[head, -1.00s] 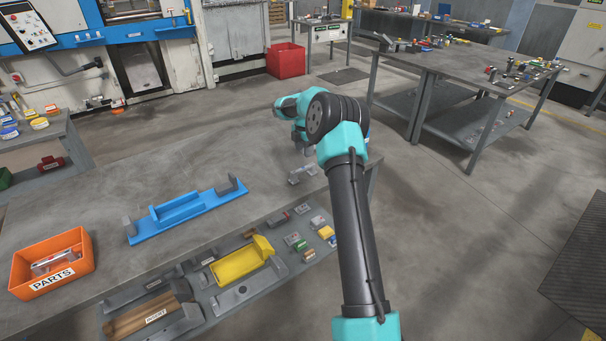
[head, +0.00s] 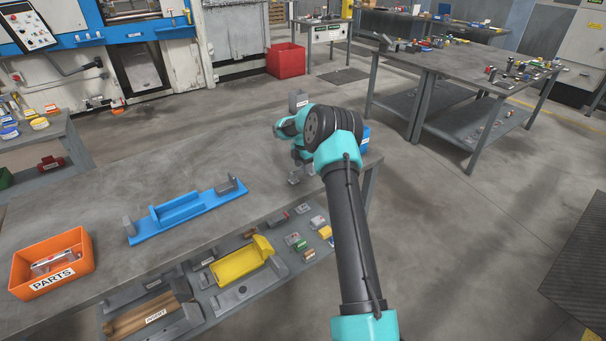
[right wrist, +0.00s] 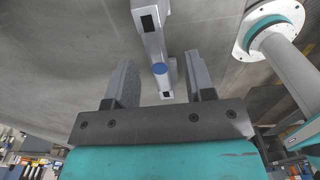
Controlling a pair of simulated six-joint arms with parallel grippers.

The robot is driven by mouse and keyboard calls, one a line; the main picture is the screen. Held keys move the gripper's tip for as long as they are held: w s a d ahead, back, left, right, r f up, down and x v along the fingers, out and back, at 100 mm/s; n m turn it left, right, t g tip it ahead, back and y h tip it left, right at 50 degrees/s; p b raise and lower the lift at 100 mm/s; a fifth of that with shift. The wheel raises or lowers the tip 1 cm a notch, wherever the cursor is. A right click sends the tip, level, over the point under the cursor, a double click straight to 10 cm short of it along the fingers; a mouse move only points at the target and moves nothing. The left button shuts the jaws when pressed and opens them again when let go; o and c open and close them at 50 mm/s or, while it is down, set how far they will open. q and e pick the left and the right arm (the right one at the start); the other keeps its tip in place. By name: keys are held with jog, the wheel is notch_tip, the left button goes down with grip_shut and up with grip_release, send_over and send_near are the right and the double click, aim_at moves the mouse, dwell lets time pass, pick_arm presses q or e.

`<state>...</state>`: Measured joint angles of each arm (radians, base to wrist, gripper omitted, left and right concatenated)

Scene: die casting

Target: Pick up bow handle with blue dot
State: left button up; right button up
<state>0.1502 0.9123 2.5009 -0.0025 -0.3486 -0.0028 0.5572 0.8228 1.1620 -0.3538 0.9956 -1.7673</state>
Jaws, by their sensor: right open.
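The bow handle with the blue dot is a grey metal bar (right wrist: 152,38) in the right wrist view. Its round blue dot (right wrist: 160,69) shows between my finger pads, and dark square marks show near its ends. My right gripper (right wrist: 160,60) is open, one finger on each side of the bar, and apart from it in this view. In the head view my right gripper (head: 300,166) is low over the far right of the bench, partly hidden by its own wrist. A grey piece (head: 296,177) shows just under it. My left gripper is not in view.
A blue fixture (head: 185,213) and an orange PARTS bin (head: 52,264) stand on the bench to the left. A grey block (head: 298,100) stands behind my wrist, and a blue item (head: 365,138) shows to its right. The bench middle is clear.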

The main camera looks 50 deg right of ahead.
jog(key=shift+f, duration=1.45)
jog(key=shift+c, duration=0.2)
grip_shut()
